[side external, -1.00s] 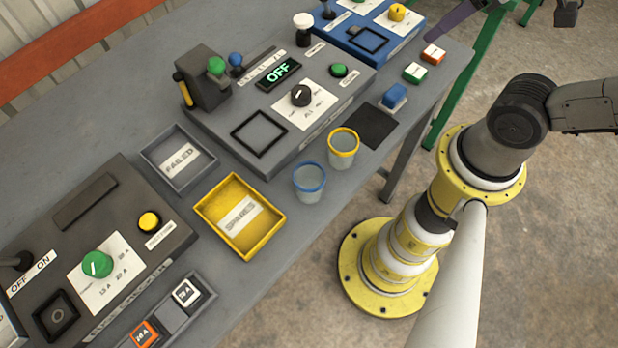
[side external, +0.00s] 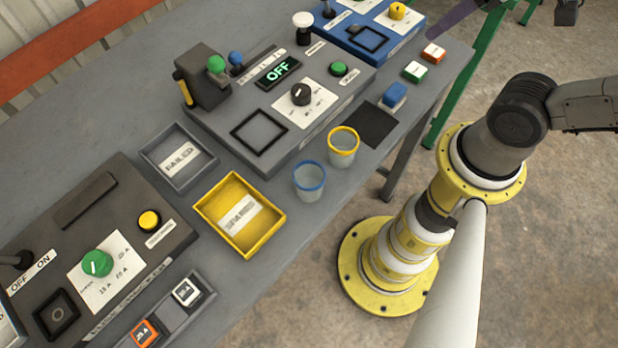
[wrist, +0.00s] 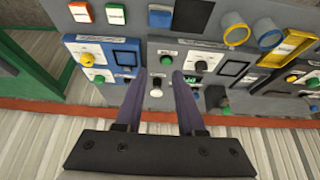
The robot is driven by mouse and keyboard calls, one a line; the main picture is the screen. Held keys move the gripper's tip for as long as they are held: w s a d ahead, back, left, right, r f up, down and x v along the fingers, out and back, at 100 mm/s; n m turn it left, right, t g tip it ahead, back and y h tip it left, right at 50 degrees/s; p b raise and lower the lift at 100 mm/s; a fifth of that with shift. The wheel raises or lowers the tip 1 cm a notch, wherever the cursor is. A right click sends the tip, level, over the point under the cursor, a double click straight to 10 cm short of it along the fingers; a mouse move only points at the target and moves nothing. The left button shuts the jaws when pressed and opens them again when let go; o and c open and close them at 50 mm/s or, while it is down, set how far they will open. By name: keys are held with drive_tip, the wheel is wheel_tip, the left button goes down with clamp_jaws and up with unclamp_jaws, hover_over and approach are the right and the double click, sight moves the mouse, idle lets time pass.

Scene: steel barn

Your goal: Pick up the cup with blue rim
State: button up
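The cup with blue rim (side external: 309,183) is a grey, open-topped cup standing upright on the grey bench near its front edge. It also shows in the wrist view (wrist: 269,37), at the upper right. The cup with yellow rim (side external: 342,150) stands close beside it, up and to the right; it shows in the wrist view too (wrist: 235,31). My gripper (wrist: 159,78) is open and empty, its two purple fingers apart above the control panels, away from both cups.
A yellow SPARES tray (side external: 278,216) lies left of the blue-rimmed cup, with a grey FAILED tray (side external: 150,157) beyond. A grey OFF panel (side external: 235,110) with knobs stands behind the cups. A blue block (side external: 395,95) and dark pad (side external: 376,127) lie to their right.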

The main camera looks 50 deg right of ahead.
drive_tip(key=w+a+r+n, duration=0.2)
drive_tip(key=w+r+n, duration=0.1)
drive_tip(key=n, duration=0.4)
drive_tip(key=n+g, duration=0.6)
drive_tip(key=n, duration=1)
hover_over(296, 175)
wheel_tip(296, 175, down, 9)
drive_tip(key=shift+m, duration=0.3)
wheel_tip(296, 175, down, 13)
drive_tip(key=shift+w+d+f, duration=0.1)
